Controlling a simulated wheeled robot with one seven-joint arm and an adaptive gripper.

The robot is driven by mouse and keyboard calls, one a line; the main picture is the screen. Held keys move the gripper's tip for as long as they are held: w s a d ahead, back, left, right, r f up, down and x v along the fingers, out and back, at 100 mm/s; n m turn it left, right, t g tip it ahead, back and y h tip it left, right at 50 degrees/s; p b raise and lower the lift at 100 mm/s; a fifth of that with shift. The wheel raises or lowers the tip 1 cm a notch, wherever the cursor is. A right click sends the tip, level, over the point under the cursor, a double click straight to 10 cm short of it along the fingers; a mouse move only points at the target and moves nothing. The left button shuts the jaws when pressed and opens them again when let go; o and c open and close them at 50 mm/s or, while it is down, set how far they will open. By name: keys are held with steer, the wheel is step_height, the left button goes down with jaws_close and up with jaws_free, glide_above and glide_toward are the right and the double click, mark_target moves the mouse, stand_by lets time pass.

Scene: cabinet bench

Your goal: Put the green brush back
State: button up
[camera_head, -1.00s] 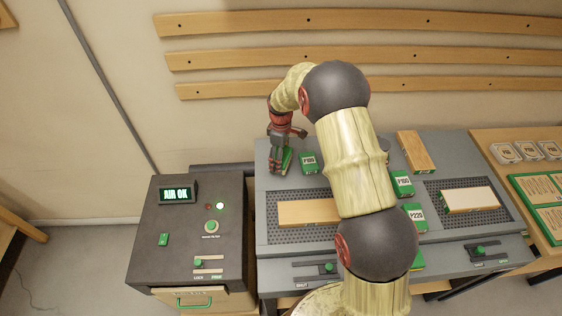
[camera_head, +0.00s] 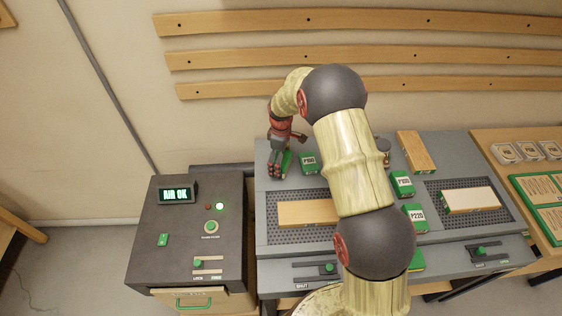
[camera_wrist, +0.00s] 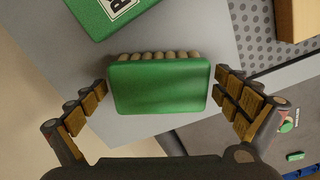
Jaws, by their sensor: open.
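The green brush (camera_wrist: 160,88) lies on the grey bench top, its flat green back facing the wrist camera and a row of pale bristles along its far edge. In the head view only a slim part of the brush (camera_head: 287,161) shows beside my gripper (camera_head: 275,168). In the wrist view my gripper (camera_wrist: 165,112) is open, with one finger on each side of the brush. A narrow gap shows at the left finger; the right finger is close to the brush's edge, and I cannot tell whether it touches.
A green P-labelled block (camera_head: 309,162) stands just right of the brush. A wooden board (camera_head: 308,213) lies on the perforated panel in front. Green blocks P100 (camera_head: 403,184) and P220 (camera_head: 415,217) stand further right. A dark control box (camera_head: 186,235) stands at the left.

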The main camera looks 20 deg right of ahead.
steer(key=shift+r, duration=0.1)
step_height(320, 180, up, 12)
steer(key=p, duration=0.2)
steer(key=s+r+m+t, duration=0.1)
steer(key=s+r+m, duration=0.2)
steer(key=s+r, duration=0.6)
steer(key=s+r+m+t, duration=0.2)
steer(key=s+r, duration=0.4)
steer(key=r, duration=0.5)
steer(key=s+r+m+t, duration=0.1)
steer(key=s+r+m, duration=0.1)
steer(key=s, duration=0.9)
steer(key=s+r+m+t, duration=0.1)
steer(key=s+m, duration=0.3)
steer(key=s, duration=0.7)
steer(key=shift+s+r+t, duration=0.25)
steer(key=shift+r+t, duration=0.05)
steer(key=shift+r, duration=0.1)
